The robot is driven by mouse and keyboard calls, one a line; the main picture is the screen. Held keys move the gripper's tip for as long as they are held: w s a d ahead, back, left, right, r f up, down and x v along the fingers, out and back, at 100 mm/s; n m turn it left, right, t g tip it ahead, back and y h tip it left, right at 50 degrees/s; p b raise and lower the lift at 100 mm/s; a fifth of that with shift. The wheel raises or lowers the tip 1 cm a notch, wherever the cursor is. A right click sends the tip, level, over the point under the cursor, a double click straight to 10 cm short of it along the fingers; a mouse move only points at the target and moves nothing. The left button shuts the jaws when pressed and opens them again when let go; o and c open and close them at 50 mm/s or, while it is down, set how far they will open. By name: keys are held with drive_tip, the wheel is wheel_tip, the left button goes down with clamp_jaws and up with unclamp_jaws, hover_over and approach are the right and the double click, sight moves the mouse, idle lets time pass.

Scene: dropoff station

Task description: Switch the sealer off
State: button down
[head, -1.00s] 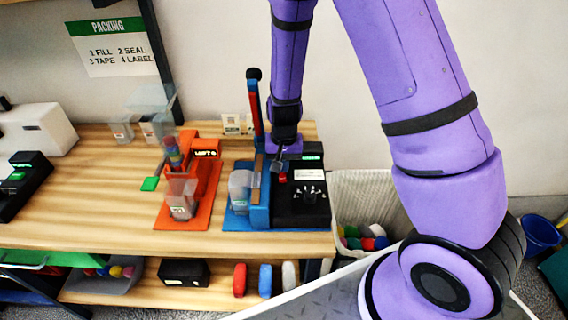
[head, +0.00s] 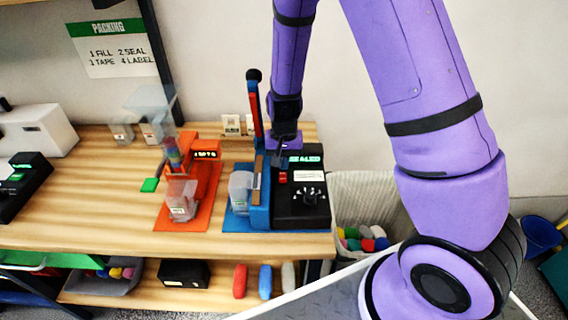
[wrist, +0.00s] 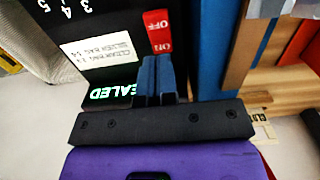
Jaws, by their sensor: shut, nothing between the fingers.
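The sealer is a black box (head: 300,208) on a blue base, with a blue press block (head: 258,205) and an upright blue-and-red lever (head: 255,105) at its left. Its lit green display (head: 305,159) reads "SEALED"; the wrist view shows part of that word (wrist: 128,92). A red switch (head: 283,177) marked OFF and ON sits beside the white label; it also shows in the wrist view (wrist: 160,32). I cannot tell which side is pressed in. My gripper (wrist: 154,60) is shut and empty, its fingertips just short of the switch's ON end. It appears above the panel in the head view (head: 281,158).
An orange machine (head: 205,175) with a clear bag stands left of the sealer. A bin (head: 365,195) of colored items is at the right. White cards (head: 232,125) stand behind. The bench (head: 100,205) is clear at front left.

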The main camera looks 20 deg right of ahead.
drive_tip(key=shift+r, duration=0.15)
wheel_tip(320, 180, up, 11)
drive_tip(key=shift+w+f, duration=0.2)
idle(0.4)
drive_tip(key=shift+d, duration=0.1)
idle(0.3)
